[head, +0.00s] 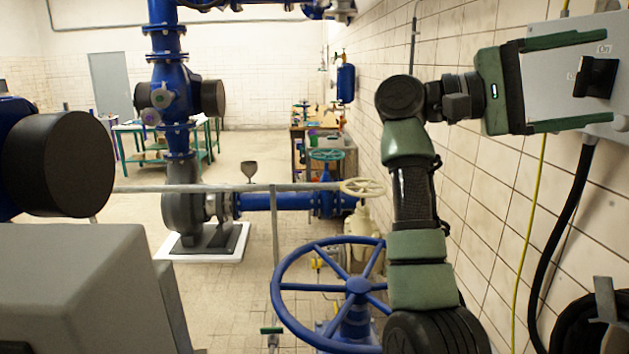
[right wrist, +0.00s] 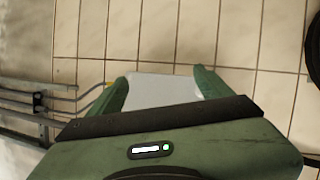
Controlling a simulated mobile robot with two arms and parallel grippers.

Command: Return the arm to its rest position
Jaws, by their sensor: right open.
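My right arm rises from the bottom right of the head view, and its green-and-black gripper (head: 603,78) points right. The gripper is open, with its two green fingers wide apart. A grey switch box (head: 560,62) with a black rotary handle (head: 597,76) is on the tiled wall there. In the head view the handle shows between the fingers; nothing is visibly gripped. In the right wrist view the open gripper (right wrist: 162,76) has a plain grey surface (right wrist: 165,92) between its fingers, and the handle does not show. My left gripper is not in view.
A large blue handwheel (head: 357,286) stands close, left of my right arm. A grey rail (head: 140,188) crosses behind it. A black cable (head: 568,215) and yellow cable (head: 526,230) hang below the box. A grey cabinet (head: 75,285) fills the lower left.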

